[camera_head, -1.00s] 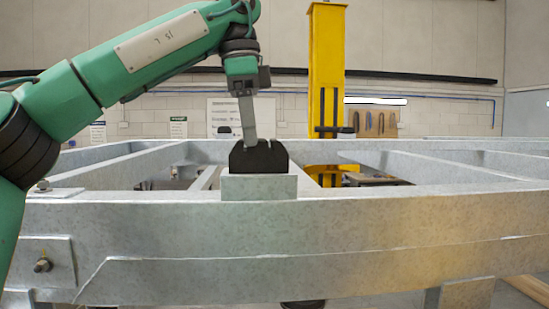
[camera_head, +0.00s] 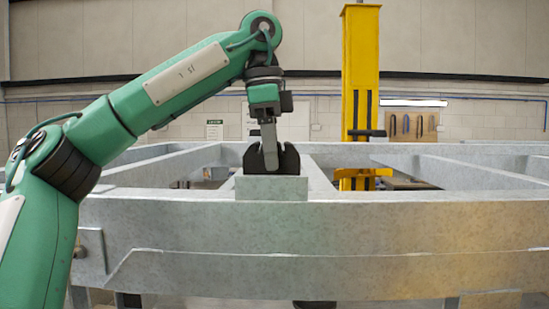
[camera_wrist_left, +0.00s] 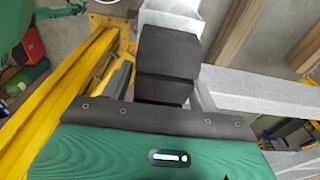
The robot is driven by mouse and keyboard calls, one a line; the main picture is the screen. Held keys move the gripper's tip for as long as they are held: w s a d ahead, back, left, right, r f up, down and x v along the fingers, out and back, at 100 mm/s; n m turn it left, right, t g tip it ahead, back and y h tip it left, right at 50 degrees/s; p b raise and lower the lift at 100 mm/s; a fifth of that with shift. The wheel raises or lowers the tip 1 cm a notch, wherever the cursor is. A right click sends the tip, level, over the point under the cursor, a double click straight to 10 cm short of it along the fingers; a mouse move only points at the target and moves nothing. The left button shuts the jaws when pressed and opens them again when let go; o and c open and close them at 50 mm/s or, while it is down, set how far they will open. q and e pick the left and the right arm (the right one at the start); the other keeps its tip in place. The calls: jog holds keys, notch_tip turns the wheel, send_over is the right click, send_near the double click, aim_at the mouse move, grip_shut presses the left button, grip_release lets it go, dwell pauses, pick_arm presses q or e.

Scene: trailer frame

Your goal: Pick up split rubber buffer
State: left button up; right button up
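The split rubber buffer (camera_head: 290,161) is black with rounded upper corners. In the head view it sits on a grey metal block (camera_head: 271,188) on the trailer frame. My left gripper (camera_head: 269,160) points down, its grey finger overlapping the middle of the buffer. The finger hides part of the buffer. I cannot tell whether it touches or grips it. In the left wrist view a dark block shape (camera_wrist_left: 168,52) stands beyond the green wrist edge; I cannot tell whether it is buffer or gripper. My right gripper is not in view.
The galvanized trailer frame (camera_head: 400,220) spans the view, with beams and open gaps behind the buffer. A yellow post (camera_head: 361,75) stands behind the frame, right of my gripper. Yellow structure (camera_wrist_left: 75,95) also shows in the left wrist view.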

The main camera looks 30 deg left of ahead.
pick_arm(q)
jog(key=shift+w+a, duration=0.1)
jog(key=c, duration=0.7)
jog(key=shift+c, duration=0.4)
